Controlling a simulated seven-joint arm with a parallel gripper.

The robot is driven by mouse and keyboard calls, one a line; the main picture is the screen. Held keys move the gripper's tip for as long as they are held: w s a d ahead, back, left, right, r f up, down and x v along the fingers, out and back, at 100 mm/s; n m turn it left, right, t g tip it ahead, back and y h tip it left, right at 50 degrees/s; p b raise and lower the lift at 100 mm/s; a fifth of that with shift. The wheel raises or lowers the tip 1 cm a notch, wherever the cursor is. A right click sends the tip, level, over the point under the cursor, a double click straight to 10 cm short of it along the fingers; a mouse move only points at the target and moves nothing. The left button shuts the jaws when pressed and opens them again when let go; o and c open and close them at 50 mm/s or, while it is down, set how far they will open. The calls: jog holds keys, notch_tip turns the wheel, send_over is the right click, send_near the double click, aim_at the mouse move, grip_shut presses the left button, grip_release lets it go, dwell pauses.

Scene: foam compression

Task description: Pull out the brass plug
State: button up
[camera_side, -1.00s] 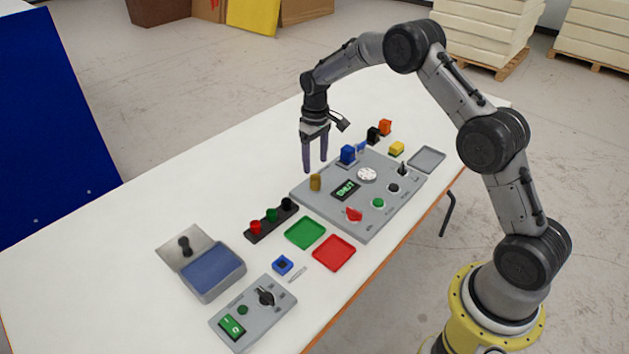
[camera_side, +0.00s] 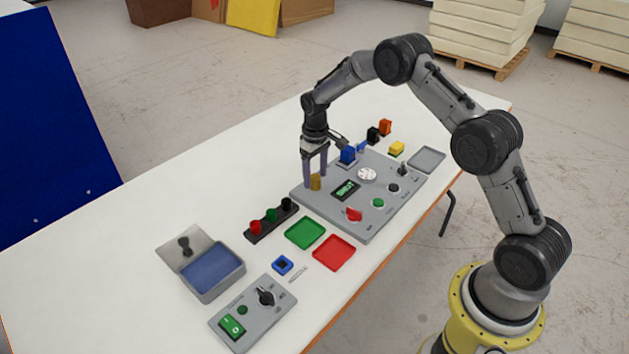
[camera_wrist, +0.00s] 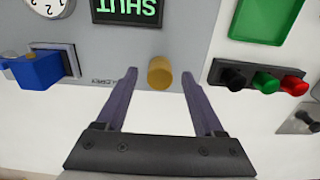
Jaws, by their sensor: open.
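The brass plug (camera_side: 315,183) stands upright at the left corner of the grey panel (camera_side: 376,221). In the wrist view the plug (camera_wrist: 160,72) shows its round end between and slightly beyond the fingertips. My gripper (camera_side: 315,181) is open, its fingers pointing down on either side of the plug. In the wrist view my gripper (camera_wrist: 158,75) shows a clear gap between each finger and the plug. The lower part of the plug, where it enters the panel, is hard to see.
A blue block (camera_side: 347,154) stands on the panel near my gripper. A rack with red, green and black pieces (camera_side: 271,220) lies in front. Green (camera_side: 305,233) and red (camera_side: 334,252) trays lie nearby. The white table is clear behind the panel's left side.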

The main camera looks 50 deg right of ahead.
aim_at(315, 176)
dwell(0.7)
grip_shut()
dwell(1.3)
jog(key=shift+r, duration=3.05)
